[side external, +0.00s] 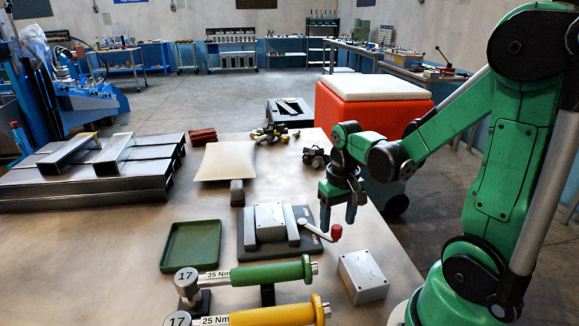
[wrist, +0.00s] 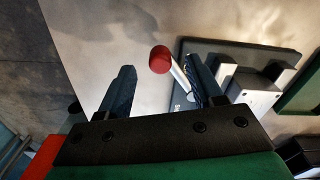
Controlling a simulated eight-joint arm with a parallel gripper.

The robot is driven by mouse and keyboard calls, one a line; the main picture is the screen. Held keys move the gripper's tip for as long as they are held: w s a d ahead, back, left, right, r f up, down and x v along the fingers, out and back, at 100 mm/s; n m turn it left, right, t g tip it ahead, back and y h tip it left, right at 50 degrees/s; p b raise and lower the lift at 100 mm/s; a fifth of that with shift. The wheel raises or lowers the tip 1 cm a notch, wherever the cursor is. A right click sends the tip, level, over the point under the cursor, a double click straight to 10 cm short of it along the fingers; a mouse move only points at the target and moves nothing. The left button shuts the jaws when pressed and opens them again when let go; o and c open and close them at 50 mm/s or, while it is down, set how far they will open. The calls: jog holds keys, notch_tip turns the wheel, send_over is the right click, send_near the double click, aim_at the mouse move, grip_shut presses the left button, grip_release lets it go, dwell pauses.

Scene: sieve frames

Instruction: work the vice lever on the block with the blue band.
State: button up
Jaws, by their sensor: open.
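The vice (side external: 306,243) has a dark base plate and grey jaws with a pale grey block (side external: 269,221) between them. I cannot make out a blue band on it. The vice lever (side external: 321,234) sticks out to the right and ends in a red knob (side external: 336,232). My gripper (side external: 337,220) is open, pointing down beside the knob. In the wrist view, the red knob (wrist: 160,59) appears between the open fingertips, and the lever's metal rod (wrist: 180,78) runs close by the right finger. Contact cannot be told.
A second grey block (side external: 362,276) stands at front right. Green and yellow torque wrenches (side external: 262,274) lie in front of the vice. A green tray (side external: 191,246) is left of it. A white pad (side external: 226,162) lies behind. Steel channels (side external: 90,180) fill the table's left.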

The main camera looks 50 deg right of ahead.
jog(key=shift+f, duration=0.85)
grip_shut()
dwell(0.9)
